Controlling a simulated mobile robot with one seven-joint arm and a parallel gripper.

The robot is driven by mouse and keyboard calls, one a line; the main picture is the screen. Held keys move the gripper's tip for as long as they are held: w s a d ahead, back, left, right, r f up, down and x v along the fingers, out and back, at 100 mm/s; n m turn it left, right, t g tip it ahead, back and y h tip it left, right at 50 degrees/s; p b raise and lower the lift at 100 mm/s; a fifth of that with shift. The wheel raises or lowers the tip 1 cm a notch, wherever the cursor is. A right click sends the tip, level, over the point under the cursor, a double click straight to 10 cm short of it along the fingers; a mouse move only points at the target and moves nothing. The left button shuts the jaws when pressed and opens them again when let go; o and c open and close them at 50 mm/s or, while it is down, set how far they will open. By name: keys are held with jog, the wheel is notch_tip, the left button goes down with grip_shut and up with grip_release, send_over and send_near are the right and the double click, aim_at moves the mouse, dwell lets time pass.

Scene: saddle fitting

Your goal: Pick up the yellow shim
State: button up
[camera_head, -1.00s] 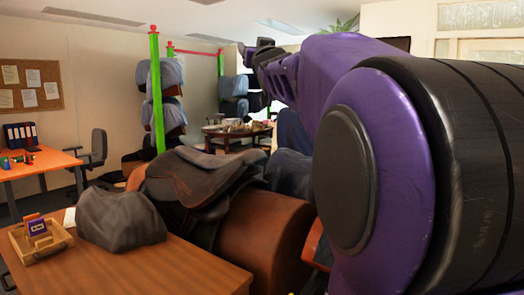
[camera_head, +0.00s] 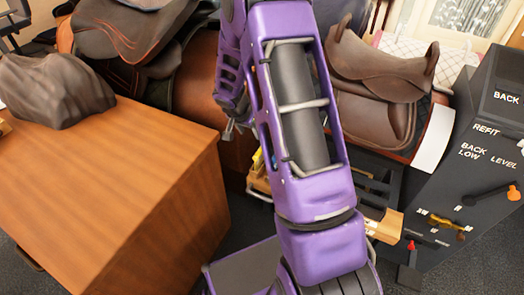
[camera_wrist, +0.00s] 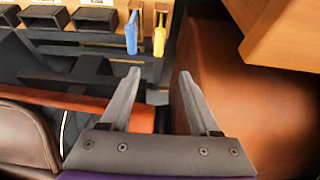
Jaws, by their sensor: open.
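A wooden desk (camera_head: 120,190) with a dark grey lump (camera_head: 52,90) stands at left in the head view. A brown saddle (camera_head: 375,75) stands behind my arm. A black panel (camera_head: 470,170) with levers stands at right. A brown leather form (camera_wrist: 235,90) lies close beside my right finger.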

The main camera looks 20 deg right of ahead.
send_over(259, 151)
jog(key=s+a, duration=0.2)
notch_tip(259, 151, down, 10)
jog(key=shift+w+f+b, duration=0.1)
jog(key=shift+f+b, duration=0.15)
jog(key=shift+b, duration=0.2)
jog(key=shift+x, duration=3.1)
jog(key=shift+w, duration=0.1)
grip_shut()
jog(key=shift+r, duration=0.1)
